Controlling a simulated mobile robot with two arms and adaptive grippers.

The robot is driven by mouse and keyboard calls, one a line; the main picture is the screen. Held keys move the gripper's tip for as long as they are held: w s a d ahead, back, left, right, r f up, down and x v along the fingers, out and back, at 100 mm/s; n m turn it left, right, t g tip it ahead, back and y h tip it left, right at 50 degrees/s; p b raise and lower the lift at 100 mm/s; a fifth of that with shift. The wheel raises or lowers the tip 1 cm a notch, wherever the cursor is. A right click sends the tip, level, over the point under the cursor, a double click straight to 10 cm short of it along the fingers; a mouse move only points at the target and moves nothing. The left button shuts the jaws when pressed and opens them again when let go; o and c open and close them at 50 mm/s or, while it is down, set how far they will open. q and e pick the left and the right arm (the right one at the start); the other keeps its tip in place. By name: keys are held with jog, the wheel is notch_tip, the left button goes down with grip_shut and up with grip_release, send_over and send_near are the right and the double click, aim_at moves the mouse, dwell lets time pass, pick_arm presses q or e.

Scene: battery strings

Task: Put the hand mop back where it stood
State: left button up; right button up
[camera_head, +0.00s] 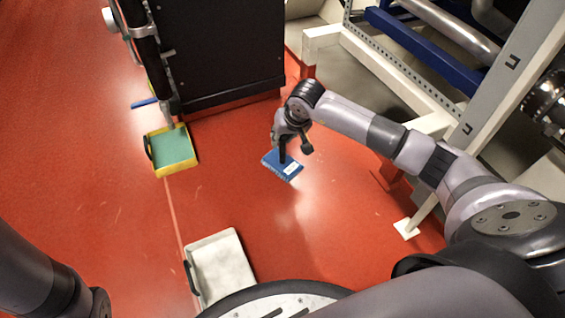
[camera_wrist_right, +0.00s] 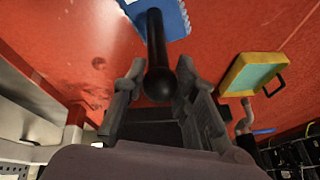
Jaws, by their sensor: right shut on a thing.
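The hand mop has a flat blue head (camera_head: 283,166) with a white label and a black handle. My right gripper (camera_head: 291,135) is shut on the handle and holds the mop over the red floor, in the middle of the head view. In the right wrist view the black handle (camera_wrist_right: 157,55) stands between the fingers of the right gripper (camera_wrist_right: 160,98), and the blue head (camera_wrist_right: 174,16) is at the top edge. Whether the head touches the floor is hard to tell. My left arm shows at the lower left; its gripper is out of view.
A yellow tray (camera_head: 190,172) with a green inside lies to the left, by a black cabinet (camera_head: 215,50). A pale grey tray (camera_head: 222,268) lies at the bottom. A white frame (camera_head: 322,40) stands at right. The red floor between the trays is clear.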

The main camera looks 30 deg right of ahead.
aim_at(285, 151)
notch_tip(285, 151, down, 8)
jog(key=b, duration=0.4)
jog(key=shift+r, duration=0.35)
jog(key=o, duration=1)
